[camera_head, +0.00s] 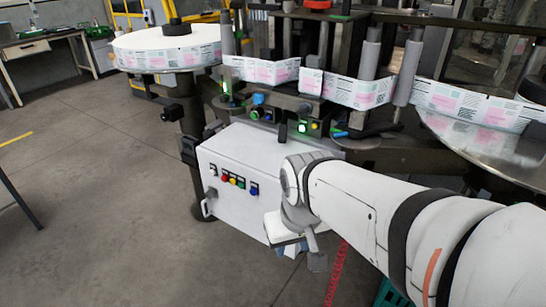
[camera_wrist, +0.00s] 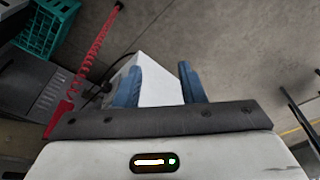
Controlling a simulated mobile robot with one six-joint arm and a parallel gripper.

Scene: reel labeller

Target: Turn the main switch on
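The white control cabinet (camera_head: 250,215) stands under the labeller, with a row of small controls on its front. A small black switch (camera_head: 213,170) sits at the left end of the row, beside red, yellow, green and blue buttons (camera_head: 238,183). I cannot tell for sure which control is the main switch, nor its position. My gripper (camera_head: 295,250) is low in front of the cabinet's right part, apart from the controls. In the wrist view its two blue fingers (camera_wrist: 159,85) are spread with nothing held. A white box-like surface, likely the cabinet, shows beyond them.
A white reel of labels (camera_head: 165,50) is at the upper left, and a label web (camera_head: 355,92) runs across the machine. A red coiled hose (camera_wrist: 92,55) and a green crate (camera_wrist: 46,28) are nearby. The floor left of the cabinet is clear.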

